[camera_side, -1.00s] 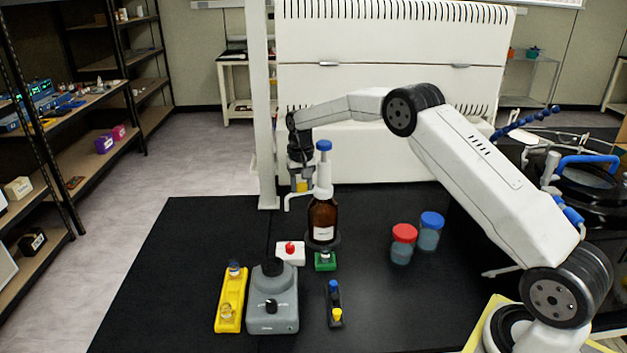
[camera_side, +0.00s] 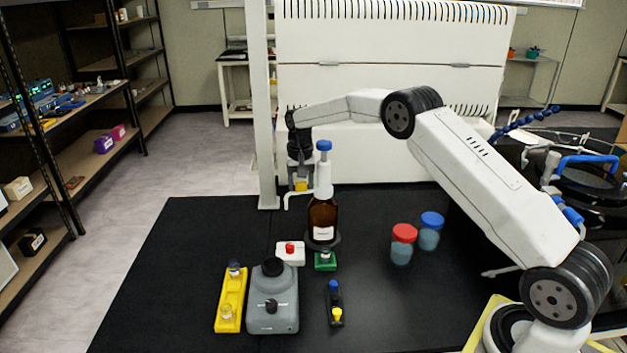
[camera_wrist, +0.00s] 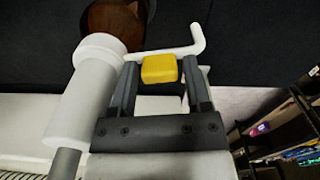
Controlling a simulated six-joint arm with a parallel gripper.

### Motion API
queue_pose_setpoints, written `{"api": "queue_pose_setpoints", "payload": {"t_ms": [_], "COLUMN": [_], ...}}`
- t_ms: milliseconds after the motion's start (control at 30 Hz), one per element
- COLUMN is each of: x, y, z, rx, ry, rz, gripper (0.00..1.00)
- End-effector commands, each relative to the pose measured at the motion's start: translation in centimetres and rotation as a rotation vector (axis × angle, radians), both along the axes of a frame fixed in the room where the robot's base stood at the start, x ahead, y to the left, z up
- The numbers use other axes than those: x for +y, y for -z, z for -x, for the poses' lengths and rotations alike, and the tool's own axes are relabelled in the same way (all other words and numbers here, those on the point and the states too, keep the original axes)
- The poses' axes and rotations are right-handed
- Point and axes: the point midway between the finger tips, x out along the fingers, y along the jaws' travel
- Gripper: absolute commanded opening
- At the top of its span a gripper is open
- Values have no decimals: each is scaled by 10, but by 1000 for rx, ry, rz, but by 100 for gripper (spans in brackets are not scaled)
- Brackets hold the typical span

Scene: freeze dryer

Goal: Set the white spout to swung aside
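The white spout (camera_side: 288,201) juts left from the white pump head of a brown bottle and bends down at its end. In the wrist view the spout (camera_wrist: 178,50) runs across just beyond my fingertips, its bent end at the upper right. My gripper (camera_side: 300,187) points down close behind the spout, left of the pump head. In the wrist view my gripper (camera_wrist: 162,70) has its fingers apart, with a small yellow block (camera_wrist: 159,69) between the tips. I cannot tell whether fingers or block touch the spout. The brown bottle (camera_side: 322,217) stands upright with a blue-topped pump.
A grey device (camera_side: 272,312), a yellow rack (camera_side: 230,305), a red-button box (camera_side: 290,253) and a small black holder (camera_side: 335,305) stand in front. Red-lidded (camera_side: 403,245) and blue-lidded (camera_side: 430,232) jars stand to the right. A white post (camera_side: 262,120) rises left of my gripper.

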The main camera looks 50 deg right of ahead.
Motion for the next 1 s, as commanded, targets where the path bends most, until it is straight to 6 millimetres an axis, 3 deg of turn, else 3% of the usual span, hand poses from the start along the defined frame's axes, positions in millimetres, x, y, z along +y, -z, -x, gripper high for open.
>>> {"api": "queue_pose_setpoints", "payload": {"t_ms": [267, 700, 1000], "x": [0, 0, 0], "y": [-9, -63, -79], "z": [0, 0, 0], "rx": [1, -2, -1], "ry": [-1, 0, 0], "rz": [0, 0, 0], "gripper": [62, 62, 62]}}
